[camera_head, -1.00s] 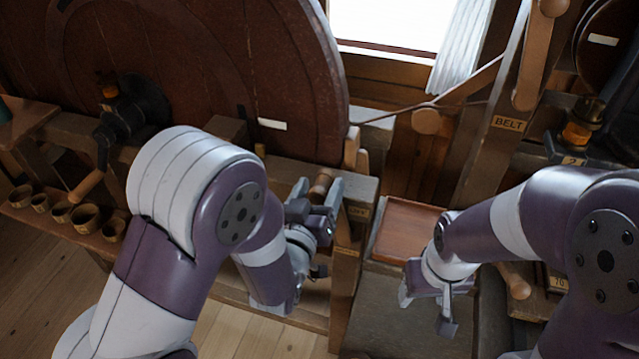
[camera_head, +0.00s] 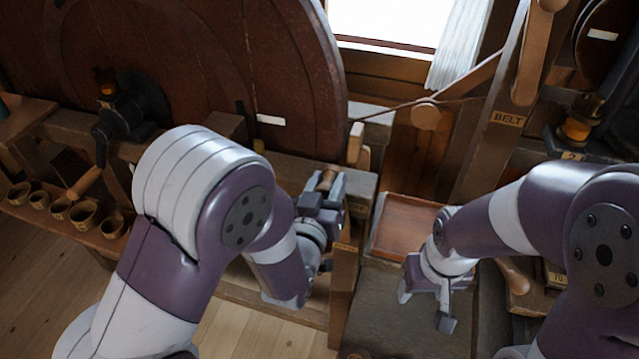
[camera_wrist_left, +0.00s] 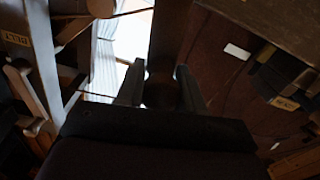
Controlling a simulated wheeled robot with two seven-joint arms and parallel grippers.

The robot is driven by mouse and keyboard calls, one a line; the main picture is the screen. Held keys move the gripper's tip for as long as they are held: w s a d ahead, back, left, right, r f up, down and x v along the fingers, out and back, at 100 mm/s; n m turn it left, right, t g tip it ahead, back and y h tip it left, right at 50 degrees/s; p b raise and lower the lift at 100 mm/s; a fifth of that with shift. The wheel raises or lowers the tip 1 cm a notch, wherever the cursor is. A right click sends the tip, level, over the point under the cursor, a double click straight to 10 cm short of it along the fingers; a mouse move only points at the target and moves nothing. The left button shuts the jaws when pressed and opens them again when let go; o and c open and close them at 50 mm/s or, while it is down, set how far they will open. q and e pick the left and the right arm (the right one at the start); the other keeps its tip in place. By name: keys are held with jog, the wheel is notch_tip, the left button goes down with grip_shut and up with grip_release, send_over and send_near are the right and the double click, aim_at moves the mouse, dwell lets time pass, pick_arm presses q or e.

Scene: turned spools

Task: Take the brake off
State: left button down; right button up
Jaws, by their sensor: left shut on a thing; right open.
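A wooden knob (camera_head: 326,179), apparently the brake's handle, shows at the right edge of the large dark-red wheel (camera_head: 200,70). My left gripper (camera_head: 327,188) is shut on this knob, one finger on each side. In the left wrist view the two fingers (camera_wrist_left: 160,92) flank a dark, shaded piece between them. Most of what lies below the knob is hidden by my gripper. My right gripper (camera_head: 425,305) is open and empty, above the grey bench front to the right.
A reddish wooden tray (camera_head: 405,226) lies between my grippers. A post marked BELT (camera_head: 508,119) stands at the right, with a drive belt (camera_head: 465,100) running to the wheel. A black crank (camera_head: 130,108) and several small cups (camera_head: 60,207) are at the left.

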pick_arm(q)
jog(key=s+d+m+b, duration=0.1)
jog(key=s+d+m, duration=0.2)
jog(key=d, duration=0.6)
jog(key=shift+d+f+m, duration=0.35)
jog(key=shift+m, duration=0.55)
jog(key=c, duration=1.1)
grip_release()
jog(key=o, duration=0.4)
jog(key=shift+s, duration=0.1)
jog(key=shift+d+f, duration=0.1)
jog(key=shift+d, duration=0.05)
